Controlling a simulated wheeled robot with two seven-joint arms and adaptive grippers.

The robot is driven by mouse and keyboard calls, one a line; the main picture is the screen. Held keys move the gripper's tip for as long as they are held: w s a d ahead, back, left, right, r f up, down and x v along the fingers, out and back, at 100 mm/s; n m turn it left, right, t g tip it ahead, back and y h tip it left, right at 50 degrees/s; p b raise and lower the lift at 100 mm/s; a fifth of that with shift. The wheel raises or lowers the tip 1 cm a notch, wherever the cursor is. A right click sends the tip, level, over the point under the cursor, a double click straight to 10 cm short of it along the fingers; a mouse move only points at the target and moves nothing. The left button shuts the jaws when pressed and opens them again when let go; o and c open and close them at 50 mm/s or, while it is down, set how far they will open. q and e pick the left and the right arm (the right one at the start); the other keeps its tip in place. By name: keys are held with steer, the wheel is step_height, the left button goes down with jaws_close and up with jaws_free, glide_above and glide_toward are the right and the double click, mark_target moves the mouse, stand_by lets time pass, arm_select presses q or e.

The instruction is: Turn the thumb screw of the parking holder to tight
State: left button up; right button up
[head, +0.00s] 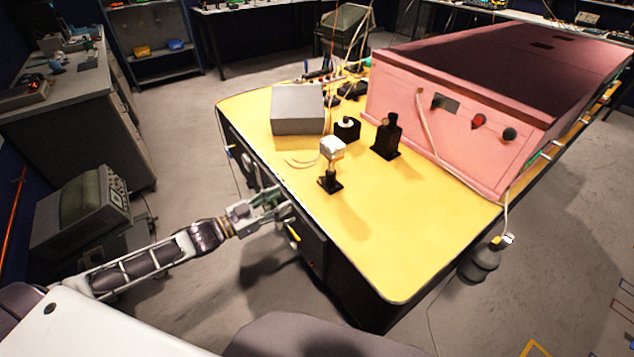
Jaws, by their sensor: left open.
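Several small black fixtures stand on the yellow tabletop (400,245). One is a black post on a square base (330,184) with a pale block (333,148) on top. Behind it is a low black block (347,130) with a white top, and to the right a taller black holder (388,138) with a round knob-like top. I cannot tell which is the parking holder, and no thumb screw can be made out. My left gripper (278,203) is open at the left side of the table, near its edge and left of the post. My right gripper is out of view.
A grey box (298,109) sits on the table's back left. A large pink enclosure (465,110) fills the back right, with a cable hanging down its front. The front of the tabletop is clear. A grey monitor-like instrument (85,215) stands at the left.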

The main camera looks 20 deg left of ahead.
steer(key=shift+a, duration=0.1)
arm_select(q)
glide_toward(320, 180)
steer(key=shift+w+f, duration=0.1)
steer(key=shift+w, duration=0.2)
steer(key=shift+x, duration=4.05)
steer(key=shift+w+d, duration=0.1)
steer(key=shift+d, duration=0.1)
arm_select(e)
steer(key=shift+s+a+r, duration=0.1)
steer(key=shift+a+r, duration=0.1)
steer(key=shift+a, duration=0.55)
